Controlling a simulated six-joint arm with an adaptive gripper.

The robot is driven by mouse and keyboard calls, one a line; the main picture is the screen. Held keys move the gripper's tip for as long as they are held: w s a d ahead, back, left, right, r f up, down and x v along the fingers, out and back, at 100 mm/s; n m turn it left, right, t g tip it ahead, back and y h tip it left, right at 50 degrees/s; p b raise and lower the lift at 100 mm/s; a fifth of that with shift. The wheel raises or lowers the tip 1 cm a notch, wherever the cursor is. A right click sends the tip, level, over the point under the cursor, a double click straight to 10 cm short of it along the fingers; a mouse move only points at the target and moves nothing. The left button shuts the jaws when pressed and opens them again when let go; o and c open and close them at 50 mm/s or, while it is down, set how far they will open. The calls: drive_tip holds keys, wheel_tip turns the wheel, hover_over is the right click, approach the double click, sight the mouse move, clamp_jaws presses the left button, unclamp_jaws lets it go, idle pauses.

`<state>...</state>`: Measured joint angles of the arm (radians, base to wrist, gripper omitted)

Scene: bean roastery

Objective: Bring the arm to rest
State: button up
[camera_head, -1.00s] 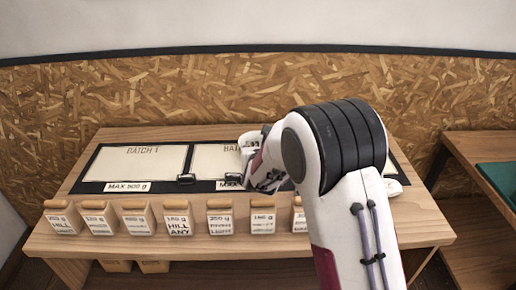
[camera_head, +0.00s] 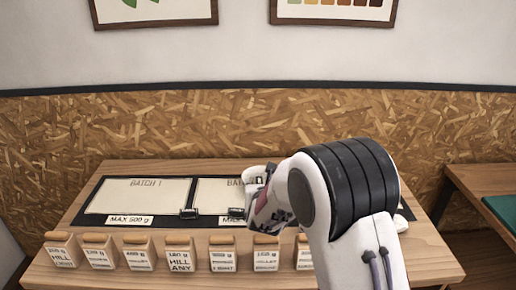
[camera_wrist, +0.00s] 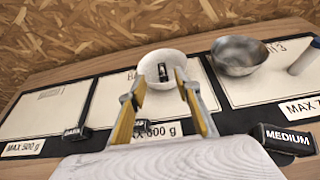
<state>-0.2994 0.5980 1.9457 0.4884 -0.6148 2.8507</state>
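My gripper (camera_wrist: 161,86) is open, its two fingers spread apart with nothing held between them in the wrist view. In the head view my arm reaches from the lower right over the table (camera_head: 90,204).
A metal bowl (camera_wrist: 238,68) stands on the right panel. A dark block marked MEDIUM (camera_wrist: 285,140) is close at right, another dark block (camera_wrist: 78,120) at left. Several labelled bean bags (camera_head: 180,254) line the table's front edge. The BATCH 1 panel (camera_head: 138,196) looks clear.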

drive_tip(key=shift+r, duration=0.1)
drive_tip(key=s+d+r+n+g+y, duration=0.1)
drive_tip(key=s+d+r+n+g, duration=0.15)
drive_tip(key=s+r+n, duration=0.5)
drive_tip(key=s+d+r+n+g+y, duration=0.1)
drive_tip(key=s+d+r+n, duration=0.3)
drive_tip(key=s+n, duration=0.6)
drive_tip(key=s+d+n+g+h, duration=0.1)
drive_tip(key=s+d+n+g, duration=0.1)
drive_tip(key=s+n, duration=0.7)
drive_tip(key=s+d+n+g+h, duration=0.1)
drive_tip(key=s+d+n, duration=0.4)
drive_tip(key=s, duration=1.6)
drive_tip(key=n+g, duration=0.1)
drive_tip(key=n, duration=0.3)
drive_tip(key=shift+d+f, duration=0.2)
drive_tip(key=shift+d, duration=0.05)
